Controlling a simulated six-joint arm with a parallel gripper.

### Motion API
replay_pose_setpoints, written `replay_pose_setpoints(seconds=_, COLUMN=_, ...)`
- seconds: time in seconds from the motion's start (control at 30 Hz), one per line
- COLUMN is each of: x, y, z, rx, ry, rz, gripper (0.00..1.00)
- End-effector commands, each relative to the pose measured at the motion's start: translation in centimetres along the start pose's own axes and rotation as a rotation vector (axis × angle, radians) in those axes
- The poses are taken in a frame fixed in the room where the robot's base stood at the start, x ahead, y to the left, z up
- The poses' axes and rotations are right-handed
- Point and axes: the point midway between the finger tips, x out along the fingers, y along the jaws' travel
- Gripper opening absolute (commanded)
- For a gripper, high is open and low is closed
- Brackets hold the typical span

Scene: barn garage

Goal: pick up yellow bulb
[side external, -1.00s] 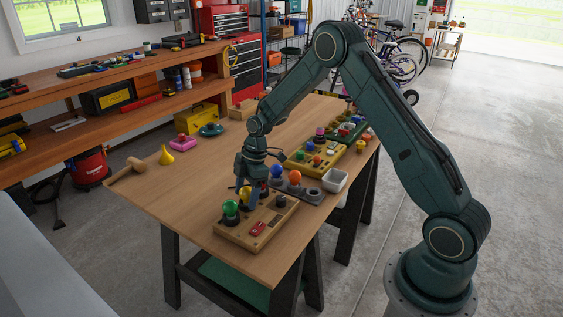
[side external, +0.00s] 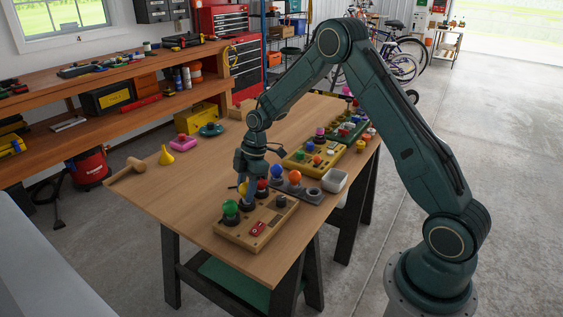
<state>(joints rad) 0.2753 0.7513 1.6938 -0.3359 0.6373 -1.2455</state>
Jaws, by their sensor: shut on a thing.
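The yellow bulb (side external: 243,188) is partly hidden by my gripper (side external: 247,192), which is shut on it above the wooden board (side external: 242,243) at the table's near end. The gripper points down. From this view I cannot tell how far the bulb's lower end is from the board. A green bulb (side external: 231,208) stands in a dark socket just left of the gripper. A red bulb (side external: 262,184) shows just right of the fingers.
A red switch (side external: 258,229) is on the same board. A yellow funnel (side external: 167,156) and a mallet (side external: 128,170) lie left. The table's middle is clear.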

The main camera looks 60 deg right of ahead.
Motion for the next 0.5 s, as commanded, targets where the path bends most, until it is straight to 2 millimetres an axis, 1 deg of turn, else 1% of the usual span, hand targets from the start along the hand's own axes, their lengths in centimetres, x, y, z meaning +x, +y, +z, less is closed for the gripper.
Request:
replay_pose_setpoints(seconds=0.27, x=-4.3, y=0.1, z=-1.2, rx=-0.001, ry=0.001, rz=0.007, gripper=0.15)
replay_pose_setpoints(seconds=0.5, x=-9.4, y=0.1, z=-2.6, rx=-0.001, ry=0.002, rz=0.006, gripper=0.15)
